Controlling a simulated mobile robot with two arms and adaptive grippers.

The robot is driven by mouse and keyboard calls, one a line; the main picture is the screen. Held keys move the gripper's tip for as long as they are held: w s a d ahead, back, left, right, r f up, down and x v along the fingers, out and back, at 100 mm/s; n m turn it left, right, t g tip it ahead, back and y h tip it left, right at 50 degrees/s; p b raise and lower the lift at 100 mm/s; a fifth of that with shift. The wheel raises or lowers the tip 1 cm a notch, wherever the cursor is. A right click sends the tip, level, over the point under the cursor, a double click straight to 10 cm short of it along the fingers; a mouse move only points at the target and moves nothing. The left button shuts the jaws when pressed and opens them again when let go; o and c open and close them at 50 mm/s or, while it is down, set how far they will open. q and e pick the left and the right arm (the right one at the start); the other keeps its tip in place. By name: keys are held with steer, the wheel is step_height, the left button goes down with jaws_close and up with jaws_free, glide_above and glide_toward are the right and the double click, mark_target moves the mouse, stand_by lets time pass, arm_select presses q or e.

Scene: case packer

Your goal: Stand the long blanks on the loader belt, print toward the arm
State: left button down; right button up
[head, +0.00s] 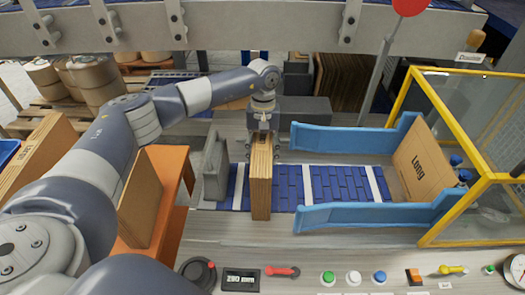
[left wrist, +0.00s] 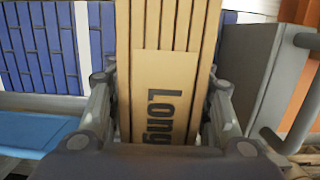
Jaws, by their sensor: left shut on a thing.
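My left gripper (head: 263,150) is shut on a bundle of tan long blanks (head: 261,185), held upright at the left end of the blue loader belt (head: 325,185). Its lower end is at the belt; I cannot tell whether it touches. In the left wrist view the bundle (left wrist: 165,95) sits between my fingers, with several board edges and a "Long" print facing the wrist camera. Another board marked "Long" (head: 420,165) stands tilted at the belt's right end. My right gripper is not in view.
Blue guide rails (head: 345,138) flank the belt's right part. A grey plate (head: 215,168) stands left of the bundle. An orange stand (head: 172,185) and brown boards (head: 140,198) are at left. A yellow-framed guard (head: 402,88) stands right. Buttons (head: 353,277) line the front panel.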

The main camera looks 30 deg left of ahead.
arm_select(q)
steer(key=shift+f, duration=0.15)
steer(key=c, duration=0.8)
jaws_free()
steer(key=r, duration=0.3)
steer(key=w+r+b, duration=0.1)
steer(key=r, duration=0.3)
steer(key=r+b, duration=0.1)
steer(key=r, duration=0.3)
steer(key=shift+w+a+r, duration=0.15)
steer(key=shift+w+a, duration=0.1)
steer(key=shift+a, duration=0.1)
steer(key=shift+r, duration=0.5)
steer(key=shift+f, duration=0.1)
